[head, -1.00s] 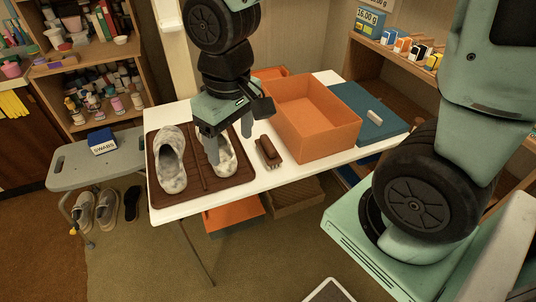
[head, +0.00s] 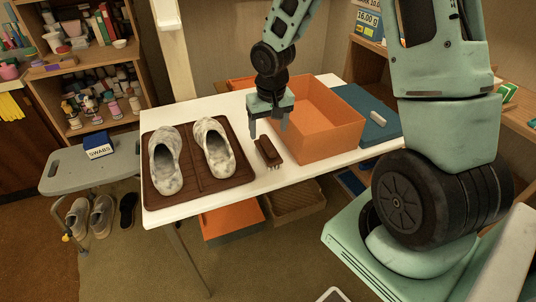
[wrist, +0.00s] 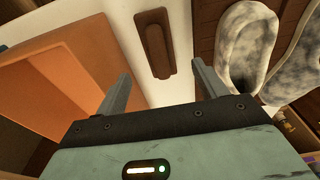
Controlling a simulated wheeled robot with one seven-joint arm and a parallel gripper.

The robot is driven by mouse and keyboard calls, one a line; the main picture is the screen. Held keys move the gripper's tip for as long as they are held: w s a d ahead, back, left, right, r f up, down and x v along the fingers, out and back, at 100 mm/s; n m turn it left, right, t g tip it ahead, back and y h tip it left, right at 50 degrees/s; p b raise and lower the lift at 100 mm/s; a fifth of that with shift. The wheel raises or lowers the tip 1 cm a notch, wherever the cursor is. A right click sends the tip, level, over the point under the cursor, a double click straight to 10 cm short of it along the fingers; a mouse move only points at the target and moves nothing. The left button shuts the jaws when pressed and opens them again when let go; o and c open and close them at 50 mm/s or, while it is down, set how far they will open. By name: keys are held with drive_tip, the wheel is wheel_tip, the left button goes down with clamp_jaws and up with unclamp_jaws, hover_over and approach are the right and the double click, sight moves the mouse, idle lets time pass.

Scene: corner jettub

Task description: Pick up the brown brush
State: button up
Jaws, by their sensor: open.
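The brown brush (head: 268,152) lies on the white table (head: 215,108) between the shoe tray and the orange box. My gripper (head: 268,134) points down just above and behind the brush, open and empty. In the wrist view the brush (wrist: 154,44) shows whole, beyond the open fingers and roughly centred between them. My gripper's fingertips (wrist: 158,74) are apart and do not touch the brush.
An open orange box (head: 318,140) stands right of the brush, with a blue lid (head: 372,130) beyond it. On the left, two grey-white shoes (head: 215,148) rest on a brown tray (head: 190,195). The table's front edge is close to the brush.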

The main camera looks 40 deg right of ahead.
sight(268, 142)
drive_tip(key=f, duration=0.3)
drive_tip(key=f+b, duration=0.1)
drive_tip(key=f, duration=0.1)
drive_tip(key=w+f, duration=0.1)
drive_tip(key=f, duration=0.2)
drive_tip(key=shift+d+f, duration=0.2)
drive_tip(key=shift+f, duration=0.15)
drive_tip(key=shift+c, duration=0.3)
drive_tip(key=c, duration=1.1)
wheel_tip(268, 142, up, 10)
drive_tip(key=shift+r+p, duration=0.1)
drive_tip(key=shift+p, duration=0.85)
drive_tip(key=shift+o, duration=1)
